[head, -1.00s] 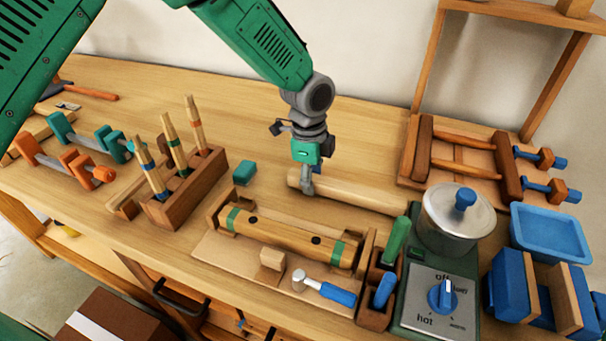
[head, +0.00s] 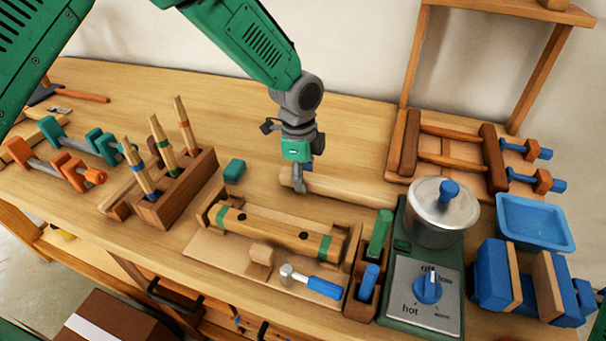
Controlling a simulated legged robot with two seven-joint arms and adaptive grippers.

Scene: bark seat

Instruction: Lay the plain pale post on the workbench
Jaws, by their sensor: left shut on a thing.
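The plain pale post (head: 352,190) lies level over the workbench (head: 225,110), behind the banded post. My left gripper (head: 299,188) points down and is shut on the plain pale post near its left end. The post is at or very close to the bench surface; I cannot tell whether it touches. The right gripper does not show in the head view.
A post with green bands (head: 275,229) rests in a cradle in front. A green block (head: 234,170) and a rack of chisels (head: 178,190) stand left. A hot plate (head: 424,290) with a pot (head: 440,215) stands right. Bench behind the gripper is clear.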

